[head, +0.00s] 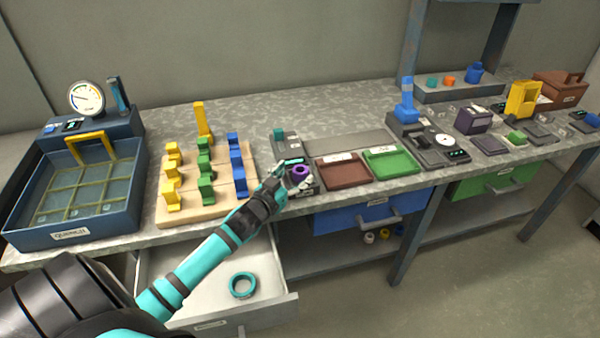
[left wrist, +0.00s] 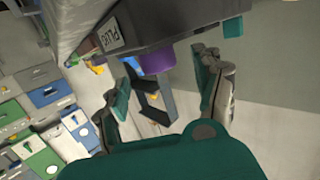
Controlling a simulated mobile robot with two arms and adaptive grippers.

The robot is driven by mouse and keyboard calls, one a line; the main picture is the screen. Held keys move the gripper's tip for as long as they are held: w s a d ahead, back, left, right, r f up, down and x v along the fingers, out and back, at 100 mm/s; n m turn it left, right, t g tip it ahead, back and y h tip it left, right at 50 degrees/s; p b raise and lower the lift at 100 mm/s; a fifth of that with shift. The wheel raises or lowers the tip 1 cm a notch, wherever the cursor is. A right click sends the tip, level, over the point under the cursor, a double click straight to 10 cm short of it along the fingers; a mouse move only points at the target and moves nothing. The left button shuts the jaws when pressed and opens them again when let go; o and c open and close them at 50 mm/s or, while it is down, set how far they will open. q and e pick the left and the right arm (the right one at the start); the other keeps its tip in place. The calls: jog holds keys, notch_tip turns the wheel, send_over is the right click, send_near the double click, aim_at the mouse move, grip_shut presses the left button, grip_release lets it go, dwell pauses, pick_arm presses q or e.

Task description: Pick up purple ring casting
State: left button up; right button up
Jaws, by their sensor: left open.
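The purple ring casting (head: 301,171) sits on a small dark device (head: 293,155) near the front edge of the bench, with its hole showing. My left gripper (head: 291,180) reaches in from the lower left and is right beside the ring. In the left wrist view the purple ring (left wrist: 157,60) shows ahead, between the lines of the two spread fingers (left wrist: 160,85). The fingers are open and empty, and the ring looks a little beyond them. My right gripper is not in view.
A pegboard with yellow, green and blue pieces (head: 165,214) stands left of the device. A red tray (head: 342,172) and a green tray (head: 391,163) lie to its right. Below, an open drawer (head: 190,265) holds a teal ring (head: 243,285). A quench tank (head: 75,232) stands far left.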

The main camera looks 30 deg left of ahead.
pick_arm(q)
jog(key=shift+w+a+f, duration=0.1)
jog(key=shift+w+f, duration=0.05)
jog(key=shift+w, duration=0.5)
jog(key=shift+w+f, duration=0.1)
jog(key=shift+w, duration=0.7)
jog(key=c, duration=1.4)
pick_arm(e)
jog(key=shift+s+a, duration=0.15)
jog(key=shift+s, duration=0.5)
pick_arm(q)
jog(key=shift+r, duration=0.1)
